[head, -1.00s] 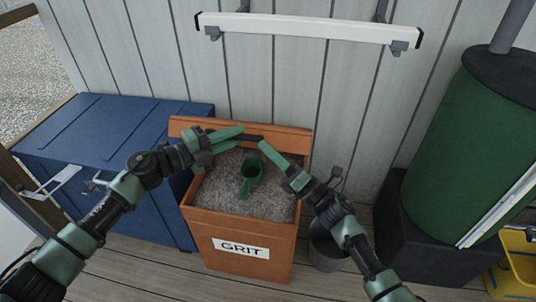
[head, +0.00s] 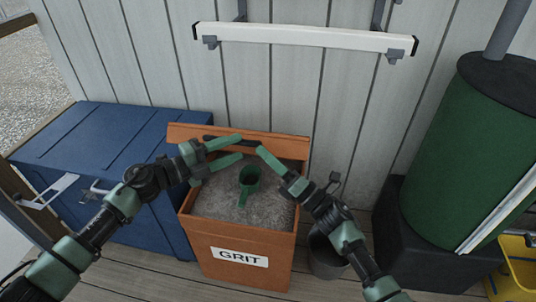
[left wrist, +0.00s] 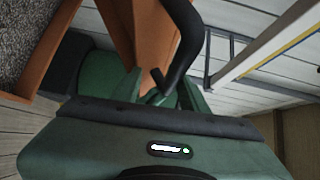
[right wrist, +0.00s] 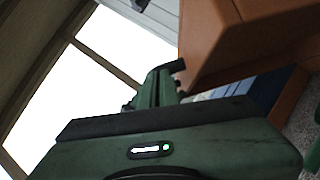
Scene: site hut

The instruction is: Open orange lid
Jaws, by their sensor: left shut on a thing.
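The orange lid (head: 182,133) of the orange grit box (head: 218,274) stands raised at the back, beside the wall. A black handle (head: 230,137) runs along it; handle and lid also show in the left wrist view (left wrist: 183,40). My left gripper (head: 240,148) is shut on the handle, its two fingers showing one above the other. My right gripper (head: 260,150) is at the handle's right end, its fingers together; in the right wrist view they show shut near a dark bar end (right wrist: 172,67). Whether they touch the handle is unclear.
Grey grit (head: 225,205) fills the box, with a green scoop (head: 248,182) on it. A blue chest (head: 100,135) stands to the left. A grey bucket (head: 326,258) is close on the right, and a green barrel (head: 455,160) on a dark base is farther right.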

